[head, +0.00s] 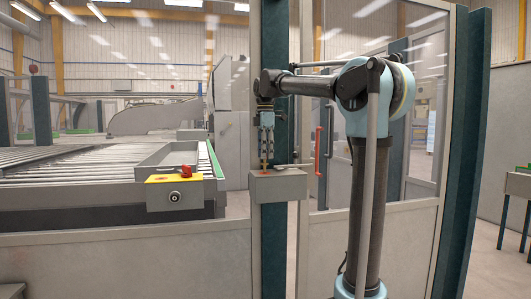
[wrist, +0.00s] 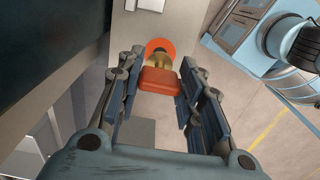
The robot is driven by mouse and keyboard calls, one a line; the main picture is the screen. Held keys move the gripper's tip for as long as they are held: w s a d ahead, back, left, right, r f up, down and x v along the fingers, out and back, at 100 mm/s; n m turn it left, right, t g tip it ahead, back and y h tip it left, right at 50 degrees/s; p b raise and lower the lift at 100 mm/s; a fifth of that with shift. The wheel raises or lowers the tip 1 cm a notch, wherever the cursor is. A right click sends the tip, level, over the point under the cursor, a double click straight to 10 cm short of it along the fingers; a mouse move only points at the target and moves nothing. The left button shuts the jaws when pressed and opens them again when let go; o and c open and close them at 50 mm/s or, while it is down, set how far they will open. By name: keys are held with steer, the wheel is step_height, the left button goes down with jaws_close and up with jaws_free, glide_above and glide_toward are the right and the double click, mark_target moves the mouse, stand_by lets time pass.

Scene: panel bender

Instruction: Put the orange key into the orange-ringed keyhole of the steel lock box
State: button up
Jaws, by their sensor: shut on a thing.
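The steel lock box (head: 279,188) is a grey box on the dark post in the middle of the head view. My gripper (head: 267,158) points down just above its left part. In the wrist view the orange key (wrist: 160,82) has a blocky orange head between the two fingers of my gripper (wrist: 160,95), which is shut on it. A brass part shows just beyond the head, overlapping the orange ring (wrist: 158,45) on the box's grey face. The key partly hides the ring and the keyhole. I cannot tell whether the key's tip is inside.
A yellow-topped control box with a red button (head: 186,171) stands left of the lock box, by the roller table (head: 75,160). A red door handle (head: 319,150) is close to the right. A glazed panel stands behind my arm.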

steer(key=shift+f, duration=0.6)
steer(key=shift+f, duration=0.35)
steer(key=shift+f, duration=0.35)
steer(key=shift+f, duration=0.35)
steer(key=o, duration=1.2)
steer(key=shift+c, duration=0.2)
